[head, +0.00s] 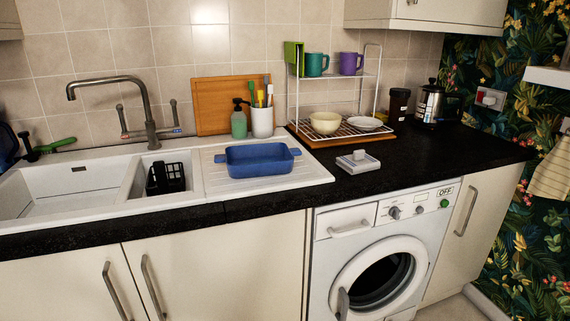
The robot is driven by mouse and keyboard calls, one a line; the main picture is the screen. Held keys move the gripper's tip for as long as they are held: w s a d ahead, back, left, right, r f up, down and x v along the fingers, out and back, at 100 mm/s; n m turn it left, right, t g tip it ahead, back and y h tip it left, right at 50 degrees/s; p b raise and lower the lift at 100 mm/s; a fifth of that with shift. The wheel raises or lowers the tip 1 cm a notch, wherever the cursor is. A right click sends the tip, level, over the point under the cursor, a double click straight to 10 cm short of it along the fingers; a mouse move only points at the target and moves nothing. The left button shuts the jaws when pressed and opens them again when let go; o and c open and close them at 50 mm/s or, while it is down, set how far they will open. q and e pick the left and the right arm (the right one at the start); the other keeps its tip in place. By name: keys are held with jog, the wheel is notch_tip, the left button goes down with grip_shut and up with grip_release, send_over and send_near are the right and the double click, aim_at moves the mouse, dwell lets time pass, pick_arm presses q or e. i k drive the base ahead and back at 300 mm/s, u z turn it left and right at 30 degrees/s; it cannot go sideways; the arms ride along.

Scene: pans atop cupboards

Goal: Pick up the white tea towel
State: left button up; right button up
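A cream-white cloth (551,170), which looks like the tea towel, hangs at the right edge of the head view, in front of the dark leafy wallpaper. It is cut off by the picture edge, and what it hangs from is not clear. A small white-and-grey flat item (357,162) lies on the black worktop above the washing machine; I cannot tell exactly what it is. Neither of my grippers is in view.
The black worktop (440,152) is mostly clear at its right end. A blue dish (258,160) sits on the white sink's drainer.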

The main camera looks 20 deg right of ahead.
aim_at(359, 162)
jog(key=z, duration=2.5)
jog(key=i, duration=1.45)
jog(key=u, duration=2.45)
